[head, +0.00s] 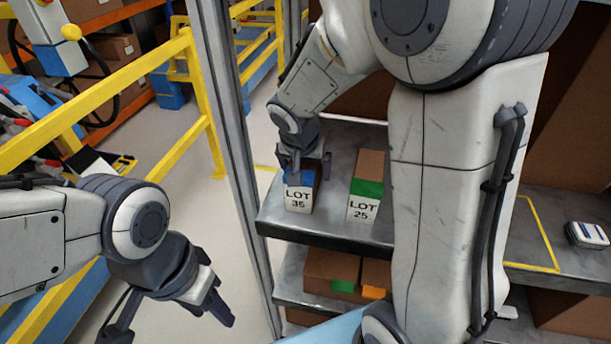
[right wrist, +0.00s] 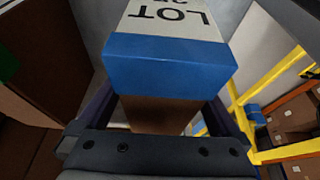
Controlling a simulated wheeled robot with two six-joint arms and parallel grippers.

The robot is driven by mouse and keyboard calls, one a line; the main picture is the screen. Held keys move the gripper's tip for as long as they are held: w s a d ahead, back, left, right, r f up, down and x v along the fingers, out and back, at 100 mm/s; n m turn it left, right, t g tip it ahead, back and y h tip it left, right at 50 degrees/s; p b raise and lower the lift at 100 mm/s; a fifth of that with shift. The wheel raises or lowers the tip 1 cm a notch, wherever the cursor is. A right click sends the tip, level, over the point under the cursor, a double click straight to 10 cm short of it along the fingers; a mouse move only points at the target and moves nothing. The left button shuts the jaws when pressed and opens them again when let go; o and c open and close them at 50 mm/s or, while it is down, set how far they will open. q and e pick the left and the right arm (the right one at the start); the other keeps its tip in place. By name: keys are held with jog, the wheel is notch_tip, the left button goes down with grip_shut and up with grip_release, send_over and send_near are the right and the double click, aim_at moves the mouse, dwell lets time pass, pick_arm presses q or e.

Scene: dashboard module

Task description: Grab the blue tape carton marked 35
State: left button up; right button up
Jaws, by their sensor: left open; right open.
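The carton marked LOT 35 with blue tape (head: 299,199) stands upright on the grey shelf near its left end. In the right wrist view the blue tape (right wrist: 165,64) fills the middle, with the upside-down LOT label above it and brown cardboard below. My right gripper (head: 297,160) reaches down to the carton's top. Its open jaws (right wrist: 163,108) lie on either side of the carton; whether they touch it cannot be told. My left gripper (head: 170,322) is open and empty, low at the left, away from the shelf.
Brown cartons (head: 332,270) sit on the lower shelf. A grey post (head: 232,140) rises by the shelf's left end. Yellow railings (head: 120,92) stand at the left. A small striped box (head: 587,235) lies at the far right.

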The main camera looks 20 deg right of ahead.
jog(key=shift+f, duration=0.2)
dwell(0.4)
grip_shut()
